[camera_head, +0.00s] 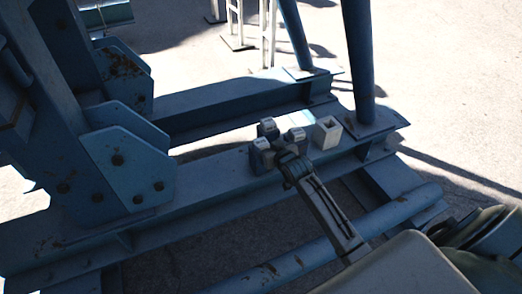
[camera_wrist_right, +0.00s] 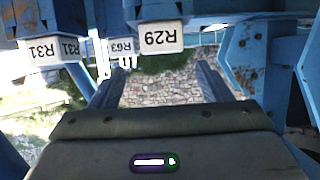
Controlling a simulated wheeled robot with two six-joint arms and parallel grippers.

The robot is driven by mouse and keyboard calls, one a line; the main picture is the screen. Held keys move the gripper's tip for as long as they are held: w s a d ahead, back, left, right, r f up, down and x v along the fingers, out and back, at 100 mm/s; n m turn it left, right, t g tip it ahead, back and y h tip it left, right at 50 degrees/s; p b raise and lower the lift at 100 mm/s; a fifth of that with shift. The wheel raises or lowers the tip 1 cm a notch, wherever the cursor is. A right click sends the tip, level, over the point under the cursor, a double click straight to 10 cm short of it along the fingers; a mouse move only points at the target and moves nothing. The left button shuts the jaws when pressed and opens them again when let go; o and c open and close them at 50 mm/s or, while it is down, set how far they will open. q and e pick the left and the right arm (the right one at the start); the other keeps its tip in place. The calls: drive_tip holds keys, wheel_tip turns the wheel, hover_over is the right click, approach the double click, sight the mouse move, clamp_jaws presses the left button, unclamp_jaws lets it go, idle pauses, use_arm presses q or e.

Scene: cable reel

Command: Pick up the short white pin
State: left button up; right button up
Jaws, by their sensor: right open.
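No thing shows clearly as the short white pin. A bright white piece (camera_head: 299,118) lies behind my right gripper on the blue beam, partly hidden. A white square block with a dark opening in its top (camera_head: 327,132) stands to its right. My right gripper (camera_head: 281,150) is over the beam, close to small pale blocks, and hides part of them. In the wrist view its two dark fingers (camera_wrist_right: 157,75) are apart with nothing between them. White blocks marked R31 (camera_wrist_right: 50,49), R63 (camera_wrist_right: 121,45) and R29 (camera_wrist_right: 162,38) appear upside down beyond them. My left gripper is not in view.
The blue beam (camera_head: 215,190) runs under the blocks. A bolted blue plate (camera_head: 130,172) rises at the left and a blue post (camera_head: 359,70) at the right. A blue pipe (camera_head: 300,262) crosses in front. Open concrete ground (camera_head: 455,90) lies to the right.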

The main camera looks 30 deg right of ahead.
sight(261, 143)
drive_tip(key=x, duration=0.3)
drive_tip(key=b+x, duration=0.1)
drive_tip(key=x, duration=0.2)
drive_tip(key=shift+w+a+f, duration=0.15)
drive_tip(key=shift+a+f, duration=0.05)
drive_tip(key=shift+f, duration=0.3)
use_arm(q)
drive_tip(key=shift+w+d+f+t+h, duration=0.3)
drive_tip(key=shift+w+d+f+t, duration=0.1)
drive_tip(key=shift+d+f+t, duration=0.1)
